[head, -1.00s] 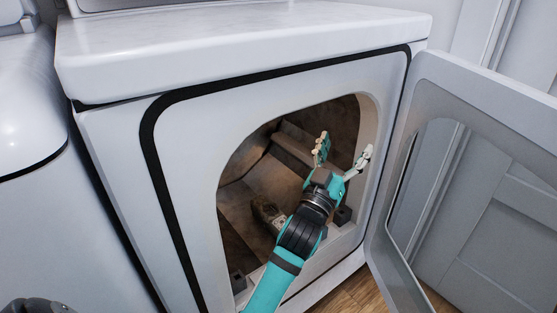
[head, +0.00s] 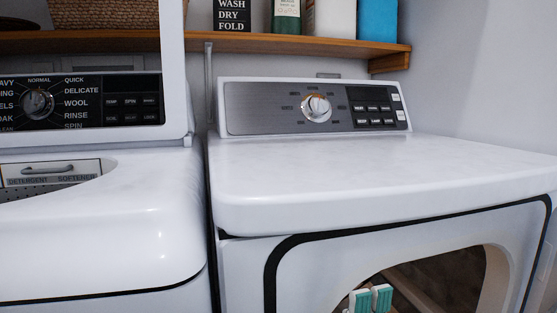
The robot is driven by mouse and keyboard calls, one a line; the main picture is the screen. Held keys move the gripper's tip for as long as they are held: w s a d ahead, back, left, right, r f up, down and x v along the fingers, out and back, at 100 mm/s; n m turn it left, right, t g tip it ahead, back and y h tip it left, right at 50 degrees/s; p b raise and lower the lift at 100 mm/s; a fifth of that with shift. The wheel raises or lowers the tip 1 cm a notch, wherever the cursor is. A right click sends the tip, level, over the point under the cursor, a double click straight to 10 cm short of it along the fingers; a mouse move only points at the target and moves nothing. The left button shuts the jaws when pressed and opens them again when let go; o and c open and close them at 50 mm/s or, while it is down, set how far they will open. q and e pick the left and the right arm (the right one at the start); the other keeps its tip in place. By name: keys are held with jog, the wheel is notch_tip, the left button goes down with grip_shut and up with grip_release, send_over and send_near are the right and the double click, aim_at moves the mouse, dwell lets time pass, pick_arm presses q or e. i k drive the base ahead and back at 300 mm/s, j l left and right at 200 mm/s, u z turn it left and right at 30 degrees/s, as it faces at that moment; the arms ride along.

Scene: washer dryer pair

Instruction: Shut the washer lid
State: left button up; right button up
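The washer (head: 105,235) fills the left of the head view. Its lid (head: 174,70) stands raised at the back, and the washer's control panel (head: 90,100) shows through the lid's window. The top opening is uncovered at the left edge, with the detergent and softener drawer (head: 52,172) in sight. My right gripper (head: 370,299) shows only its teal-padded fingertips at the bottom edge, in front of or inside the dryer's round opening, well to the right of the lid. The fingertips look close together, but the rest is cut off. My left gripper is out of view.
The dryer (head: 380,175) stands close on the right of the washer, its front opening (head: 440,285) uncovered. A wooden shelf (head: 300,44) with a basket (head: 105,14), a sign (head: 232,15) and bottles runs above both machines.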

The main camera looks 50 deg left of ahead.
aim_at(72, 72)
jog(key=k+u, duration=0.1)
jog(key=k, duration=0.55)
jog(key=u, duration=2.15)
jog(key=k+l+u, duration=0.25)
jog(key=l, duration=0.2)
jog(key=k+l+u, duration=0.25)
jog(key=l, duration=0.2)
